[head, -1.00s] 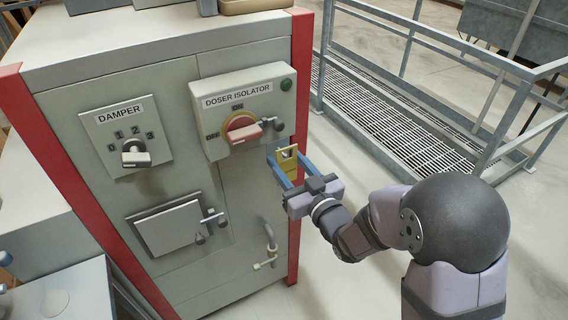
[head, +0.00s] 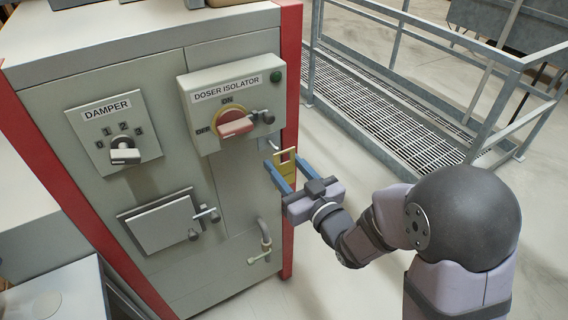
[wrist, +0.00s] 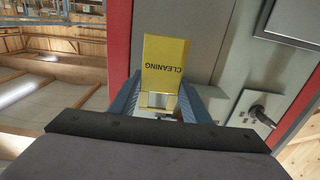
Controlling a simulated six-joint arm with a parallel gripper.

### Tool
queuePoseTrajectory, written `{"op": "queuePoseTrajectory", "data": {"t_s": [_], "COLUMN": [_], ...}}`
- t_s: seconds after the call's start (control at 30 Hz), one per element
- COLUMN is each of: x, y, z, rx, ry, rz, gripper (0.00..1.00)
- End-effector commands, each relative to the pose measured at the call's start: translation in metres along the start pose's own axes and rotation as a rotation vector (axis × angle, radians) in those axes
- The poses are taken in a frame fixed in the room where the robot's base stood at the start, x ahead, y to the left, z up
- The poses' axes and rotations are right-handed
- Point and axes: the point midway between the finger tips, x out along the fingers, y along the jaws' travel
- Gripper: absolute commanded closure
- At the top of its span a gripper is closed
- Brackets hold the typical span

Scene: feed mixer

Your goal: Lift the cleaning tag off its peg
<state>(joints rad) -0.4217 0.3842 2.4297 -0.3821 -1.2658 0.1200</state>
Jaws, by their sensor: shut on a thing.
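The yellow cleaning tag (head: 284,173) is between the blue fingers of my gripper (head: 279,175), to the right of the cabinet front, below the doser isolator. In the wrist view the tag (wrist: 163,62) shows the word CLEANING upside down, with an opening near its lower end. My gripper (wrist: 160,104) is shut on the tag, one finger on each side. A small metal piece (head: 268,143), perhaps the peg, shows on the cabinet up and left of the tag. I cannot tell whether the tag still touches it.
The doser isolator box (head: 203,118) with its red handle (head: 236,127) sits just above left. The damper switch (head: 124,151), a small hatch (head: 160,225) and a pipe handle (head: 265,243) are on the cabinet (head: 180,280).

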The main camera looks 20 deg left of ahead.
Motion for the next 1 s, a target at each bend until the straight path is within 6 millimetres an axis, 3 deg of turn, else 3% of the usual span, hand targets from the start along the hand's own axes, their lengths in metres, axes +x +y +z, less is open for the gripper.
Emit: {"op": "queuePoseTrajectory", "data": {"t_s": [0.33, 1.0], "x": [-0.021, -0.041], "y": [0.000, 0.000], "z": [0.000, -0.001], "rx": [0.000, 0.001], "ry": [0.000, -0.002], "rz": [0.001, 0.000], "gripper": [0.78, 0.78]}}
